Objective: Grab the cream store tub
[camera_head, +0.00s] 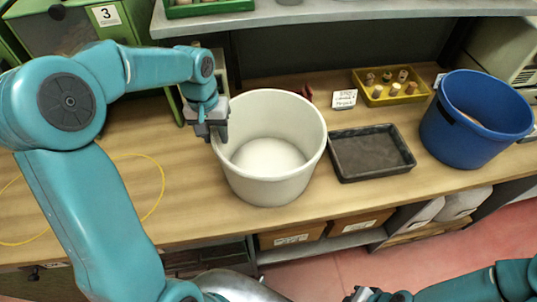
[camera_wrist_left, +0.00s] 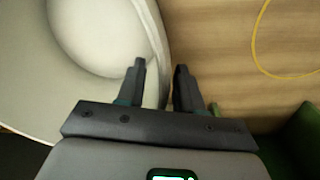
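The cream store tub (camera_head: 296,178) is a large, round, open tub standing upright on the wooden bench, empty as far as I can see. My left gripper (camera_head: 213,133) is at its upper left rim. In the left wrist view, the fingers of my left gripper (camera_wrist_left: 160,80) straddle the pale wall of the tub (camera_wrist_left: 75,95), one inside and one outside. The gap between them is narrow and the wall about fills it, so they look closed on it. Only a bit of my right gripper (camera_head: 372,295) shows at the bottom edge; its fingers are unclear.
A dark shallow tray (camera_head: 374,172) lies right of the tub, with a yellow tray of corks (camera_head: 412,98) behind. A blue tub (camera_head: 455,135) stands farther right. A grey shelf (camera_head: 330,12) overhangs the back. A yellow cord (camera_head: 160,185) lies on the left bench.

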